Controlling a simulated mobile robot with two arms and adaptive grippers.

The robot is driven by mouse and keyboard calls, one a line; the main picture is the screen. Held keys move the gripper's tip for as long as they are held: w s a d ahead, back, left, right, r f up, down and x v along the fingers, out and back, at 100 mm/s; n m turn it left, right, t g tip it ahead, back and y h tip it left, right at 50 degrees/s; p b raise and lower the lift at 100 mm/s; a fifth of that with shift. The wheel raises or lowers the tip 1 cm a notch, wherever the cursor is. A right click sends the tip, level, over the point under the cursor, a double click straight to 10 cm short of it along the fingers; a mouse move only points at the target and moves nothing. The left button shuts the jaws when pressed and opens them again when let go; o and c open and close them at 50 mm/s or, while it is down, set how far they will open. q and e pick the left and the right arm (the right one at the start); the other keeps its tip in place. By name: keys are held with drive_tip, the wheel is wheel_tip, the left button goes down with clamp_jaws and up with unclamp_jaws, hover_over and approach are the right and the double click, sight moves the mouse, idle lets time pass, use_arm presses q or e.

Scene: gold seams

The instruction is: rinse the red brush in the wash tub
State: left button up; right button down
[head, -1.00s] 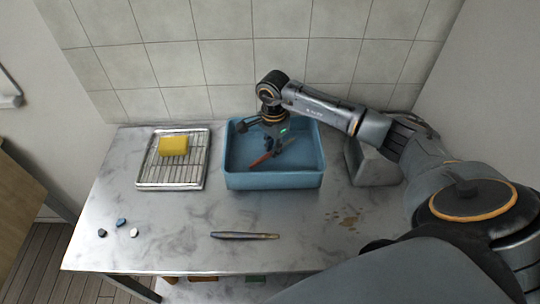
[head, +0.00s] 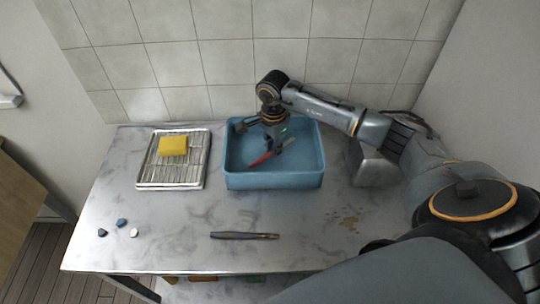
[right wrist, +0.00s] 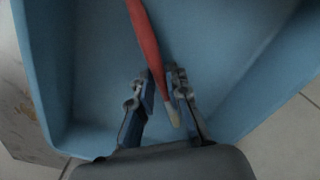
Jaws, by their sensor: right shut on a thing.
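The blue wash tub (head: 275,181) stands at the back of the marble-topped table; it also fills most of the right wrist view (right wrist: 225,50). My right gripper (head: 274,145) reaches down inside the tub from above. It is shut on the red brush (head: 261,158), which lies slanted across the fingers. In the right wrist view the red handle (right wrist: 147,38) runs between the two fingertips (right wrist: 162,84), with a pale end toward the palm. The bristle end is not clear, and I cannot tell whether the brush touches water or the tub floor. My left gripper is not in view.
A wire rack tray (head: 171,177) with a yellow sponge (head: 173,145) is left of the tub. A grey block-like container (head: 372,166) is right of it. A dark slim tool (head: 243,236) lies in front, small pebble-like pieces (head: 122,222) at left, brownish spots (head: 342,219) at right.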

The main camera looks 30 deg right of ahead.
wheel_tip(320, 180, up, 10)
drive_tip(key=p, duration=0.5)
drive_tip(key=shift+p, duration=0.35)
idle(0.4)
drive_tip(key=shift+r, duration=0.2)
idle(1.8)
drive_tip(key=shift+r+p, duration=0.95)
drive_tip(key=shift+r, duration=0.95)
